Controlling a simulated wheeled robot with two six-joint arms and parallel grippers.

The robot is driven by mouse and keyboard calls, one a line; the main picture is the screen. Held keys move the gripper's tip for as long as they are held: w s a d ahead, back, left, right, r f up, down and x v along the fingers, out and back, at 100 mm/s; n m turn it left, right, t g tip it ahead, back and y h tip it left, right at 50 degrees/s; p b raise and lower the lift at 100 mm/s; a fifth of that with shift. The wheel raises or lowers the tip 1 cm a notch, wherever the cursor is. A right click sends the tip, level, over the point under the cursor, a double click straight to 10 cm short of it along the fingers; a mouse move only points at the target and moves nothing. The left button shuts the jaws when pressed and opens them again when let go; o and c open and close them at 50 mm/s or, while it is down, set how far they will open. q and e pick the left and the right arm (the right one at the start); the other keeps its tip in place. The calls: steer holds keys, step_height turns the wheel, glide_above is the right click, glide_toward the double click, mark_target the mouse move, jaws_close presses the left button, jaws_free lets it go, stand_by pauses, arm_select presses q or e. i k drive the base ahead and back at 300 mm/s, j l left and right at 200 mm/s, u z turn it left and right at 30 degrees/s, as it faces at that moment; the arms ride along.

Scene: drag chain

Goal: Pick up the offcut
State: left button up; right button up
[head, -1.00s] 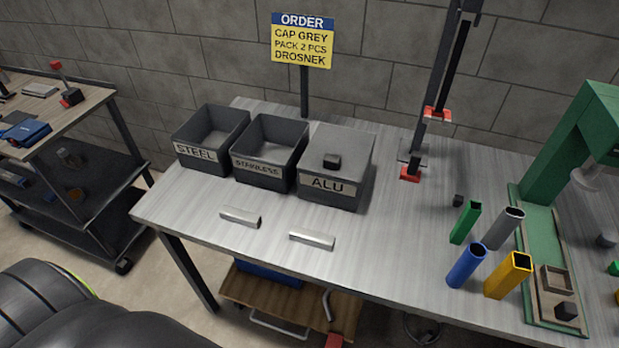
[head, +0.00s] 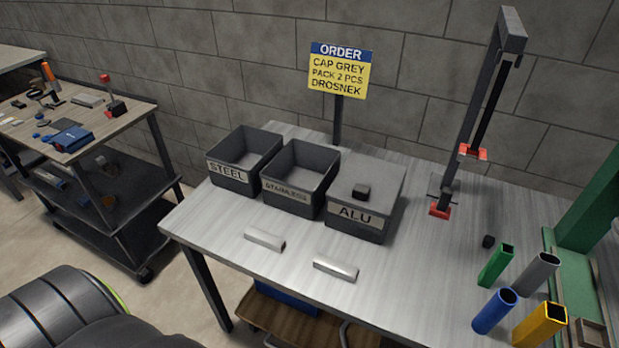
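Two short silver metal pieces that look like offcuts lie on the metal workbench in the head view. The left offcut (head: 264,239) lies in front of the STAINLESS bin (head: 293,202). The right offcut (head: 335,268) lies in front of the ALU bin (head: 357,222), which has a closed lid with a dark knob. The STEEL bin (head: 229,175) and the STAINLESS bin are open at the top and look empty. Neither of my grippers is in view.
An order sign (head: 339,75) stands behind the bins. A tool cart (head: 150,106) is at left.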

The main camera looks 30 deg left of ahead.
mark_target(268, 241)
steer(key=u, duration=1.35)
steer(key=z, duration=1.3)
steer(key=u, duration=1.3)
steer(key=j+z, duration=0.1)
steer(key=j, duration=0.15)
steer(key=i, duration=0.05)
